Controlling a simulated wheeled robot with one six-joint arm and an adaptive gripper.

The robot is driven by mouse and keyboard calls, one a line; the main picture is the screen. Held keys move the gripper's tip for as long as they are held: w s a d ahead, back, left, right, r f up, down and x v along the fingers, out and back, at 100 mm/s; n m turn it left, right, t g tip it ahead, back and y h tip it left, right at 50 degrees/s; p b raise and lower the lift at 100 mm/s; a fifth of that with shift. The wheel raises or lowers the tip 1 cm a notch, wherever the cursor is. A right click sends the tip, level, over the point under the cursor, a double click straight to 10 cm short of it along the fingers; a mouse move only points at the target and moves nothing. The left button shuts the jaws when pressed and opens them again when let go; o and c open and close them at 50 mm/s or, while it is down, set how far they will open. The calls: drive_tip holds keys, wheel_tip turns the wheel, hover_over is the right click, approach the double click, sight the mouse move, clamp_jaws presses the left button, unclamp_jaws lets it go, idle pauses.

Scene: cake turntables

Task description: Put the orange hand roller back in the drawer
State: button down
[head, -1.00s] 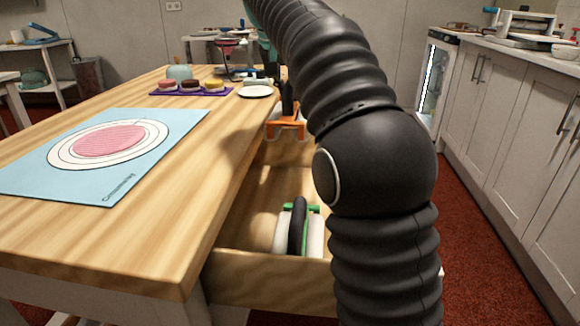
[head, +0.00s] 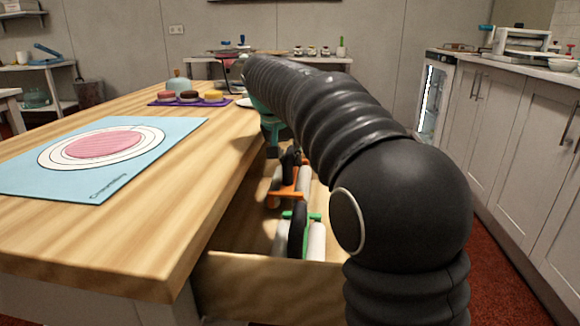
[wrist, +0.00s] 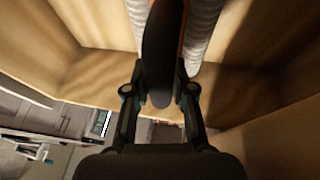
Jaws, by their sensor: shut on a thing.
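The orange hand roller (head: 284,193) has an orange frame, a black handle and pale rollers. In the head view it is within the open drawer (head: 262,272), just behind a green-framed roller (head: 316,238). My gripper (wrist: 160,88) is shut on its black handle (wrist: 162,48) in the wrist view, with grey-white rollers (wrist: 200,35) on either side. The drawer's wooden walls (wrist: 265,110) surround it there. I cannot tell whether the orange roller touches the drawer floor. My arm hides part of the drawer and the gripper in the head view.
The wooden table (head: 200,190) carries a blue mat (head: 95,160) with a pink disc and a purple tray (head: 190,102) of small cakes. White cabinets (head: 505,125) line the right side. The green roller stands close to the orange one.

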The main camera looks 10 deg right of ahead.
drive_tip(key=shift+f, duration=0.65)
drive_tip(key=shift+s+f+b, duration=0.1)
drive_tip(key=shift+f+b, duration=0.25)
drive_tip(key=shift+f, duration=0.45)
drive_tip(key=c, duration=1)
unclamp_jaws()
drive_tip(key=shift+f, duration=0.1)
drive_tip(key=shift+r, duration=0.25)
drive_tip(key=shift+r, duration=0.3)
drive_tip(key=p+v, duration=0.3)
drive_tip(key=v, duration=0.9)
drive_tip(key=shift+r, duration=0.35)
